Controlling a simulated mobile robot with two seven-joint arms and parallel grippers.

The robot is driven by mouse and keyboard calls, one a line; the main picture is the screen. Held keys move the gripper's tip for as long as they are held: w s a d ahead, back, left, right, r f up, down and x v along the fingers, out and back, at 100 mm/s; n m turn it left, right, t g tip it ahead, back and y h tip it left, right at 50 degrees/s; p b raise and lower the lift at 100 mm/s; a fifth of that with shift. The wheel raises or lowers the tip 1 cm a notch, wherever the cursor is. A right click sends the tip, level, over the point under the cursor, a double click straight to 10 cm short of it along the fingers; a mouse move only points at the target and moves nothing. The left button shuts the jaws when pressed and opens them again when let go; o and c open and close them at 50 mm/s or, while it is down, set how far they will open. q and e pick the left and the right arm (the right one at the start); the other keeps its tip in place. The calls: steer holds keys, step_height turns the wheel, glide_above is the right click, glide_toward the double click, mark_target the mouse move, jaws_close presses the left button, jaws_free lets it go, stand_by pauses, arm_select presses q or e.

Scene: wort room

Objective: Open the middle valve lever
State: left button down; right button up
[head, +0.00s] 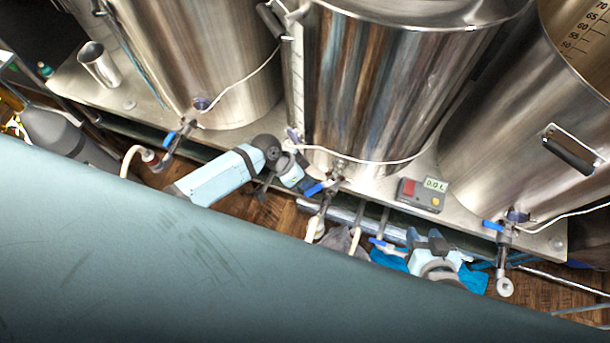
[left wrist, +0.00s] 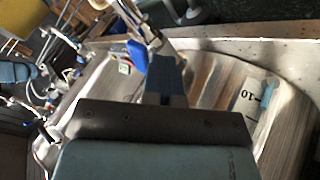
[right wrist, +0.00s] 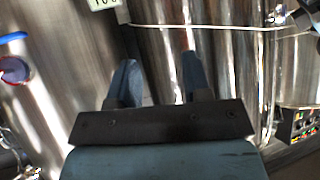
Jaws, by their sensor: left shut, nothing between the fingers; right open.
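The middle valve lever (head: 322,187) is a short blue handle on the valve low on the middle steel kettle (head: 365,90). It points to the left and slightly down from the valve body in the head view. My left gripper (head: 303,183) is shut and empty, just left of the lever. In the left wrist view, its closed fingers (left wrist: 166,72) are close beside a blue lever (left wrist: 137,55); I cannot tell whether they touch. My right gripper (head: 428,238) is open and empty, lower right of the middle valve. In the right wrist view, its spread fingers (right wrist: 160,80) face steel walls.
The left kettle valve (head: 172,138) and right kettle valve (head: 497,227) also have blue levers. A digital display box (head: 422,195) stands on the shelf right of the middle valve. Pipes and another blue lever (head: 385,245) lie below. A metal cup (head: 100,64) stands far left.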

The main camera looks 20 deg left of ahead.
mark_target(313, 193)
arm_select(q)
steer(key=n+p, duration=0.1)
steer(key=s+d+n+t+p, duration=0.1)
steer(key=p, duration=0.1)
steer(key=shift+s+r, duration=0.3)
steer(key=shift+r, duration=0.05)
steer(key=n+p, duration=0.1)
steer(key=s+d+n+t+p, duration=0.1)
steer(key=shift+d+f+t+y+p, duration=0.1)
steer(key=shift+t+y+p, duration=0.2)
steer(key=shift+p, duration=0.05)
steer(key=shift+s+d+f+p, duration=0.25)
steer(key=shift+s+d+p, duration=0.3)
steer(key=shift+d, duration=0.2)
arm_select(e)
step_height(313, 193, up, 6)
steer(key=shift+s+d+n, duration=0.2)
steer(key=shift+s+n, duration=0.1)
steer(key=shift+n, duration=0.1)
arm_select(q)
steer(key=shift+d, duration=0.1)
arm_select(e)
steer(key=shift+f, duration=0.1)
